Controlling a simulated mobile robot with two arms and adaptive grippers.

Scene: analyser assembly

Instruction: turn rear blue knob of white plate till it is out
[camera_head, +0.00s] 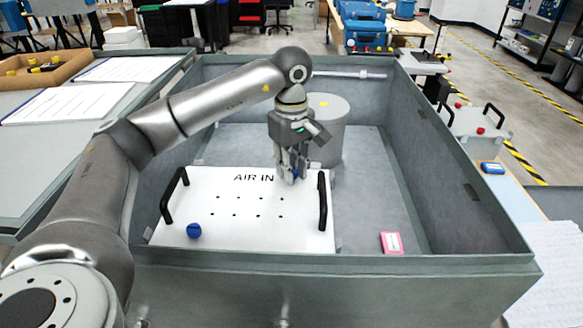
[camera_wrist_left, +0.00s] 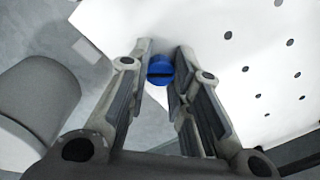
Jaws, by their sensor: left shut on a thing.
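The white plate (camera_head: 215,228) with black handles and the words AIR IN lies in the grey box. It also shows in the left wrist view (camera_wrist_left: 225,30). The rear blue knob (camera_wrist_left: 160,69) sits near the plate's edge, between the fingertips of my left gripper (camera_wrist_left: 163,62). In the head view my left gripper (camera_head: 290,178) points down at the plate's rear right part and mostly hides this knob. The gripper is shut on the knob. The front blue knob (camera_head: 194,231) is on the plate at the front left. My right gripper is in neither view.
A grey cylinder (camera_head: 328,125) stands in the box behind my left gripper. A pink block (camera_head: 391,243) lies on the box floor to the right of the plate. The box walls (camera_head: 470,180) surround the work area. The floor right of the plate is mostly clear.

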